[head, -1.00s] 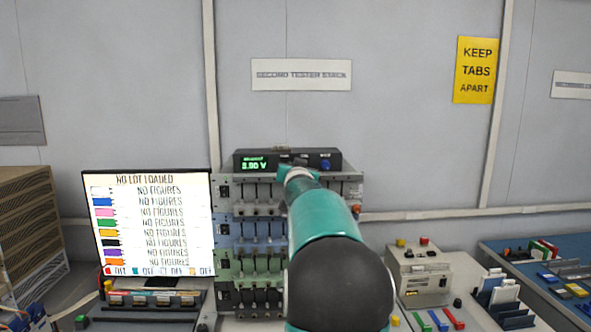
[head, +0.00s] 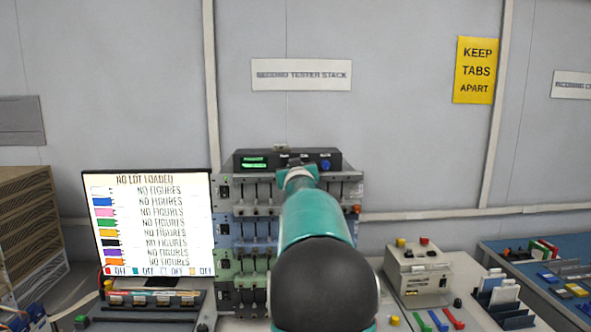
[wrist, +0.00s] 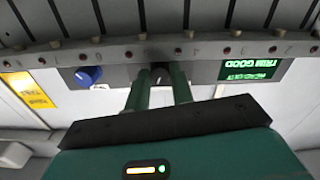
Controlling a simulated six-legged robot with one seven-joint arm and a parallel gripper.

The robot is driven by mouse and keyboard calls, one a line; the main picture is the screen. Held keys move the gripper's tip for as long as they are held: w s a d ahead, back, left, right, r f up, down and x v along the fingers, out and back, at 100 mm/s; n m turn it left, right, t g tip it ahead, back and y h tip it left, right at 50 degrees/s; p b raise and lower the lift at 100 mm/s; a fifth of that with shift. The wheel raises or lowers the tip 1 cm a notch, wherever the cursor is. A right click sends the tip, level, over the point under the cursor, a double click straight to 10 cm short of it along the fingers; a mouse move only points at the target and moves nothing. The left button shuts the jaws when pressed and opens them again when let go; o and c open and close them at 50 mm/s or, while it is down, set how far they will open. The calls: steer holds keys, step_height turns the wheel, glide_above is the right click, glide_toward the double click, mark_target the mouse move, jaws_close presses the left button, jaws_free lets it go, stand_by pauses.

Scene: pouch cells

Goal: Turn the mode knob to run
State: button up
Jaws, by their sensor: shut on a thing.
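The black tester unit (head: 287,160) sits on top of the rack, with a green-lit display (head: 254,160) at its left and a blue knob (head: 325,165) at its right. My gripper (wrist: 160,72) is at the middle of the unit's front, its two green fingers on either side of a small dark knob (wrist: 160,74). It is shut on that knob; the knob's label and pointer cannot be read.
The tester rack (head: 252,230) with rows of slots stands below the unit, partly behind my arm. A monitor (head: 150,225) stands to the left. A beige box (head: 418,275) with coloured buttons stands to the right.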

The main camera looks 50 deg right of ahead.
steer(key=shift+n, duration=0.6)
steer(key=o, duration=1)
steer(key=shift+s+a, duration=0.1)
steer(key=v, duration=1.3)
steer(key=shift+s+a, duration=0.25)
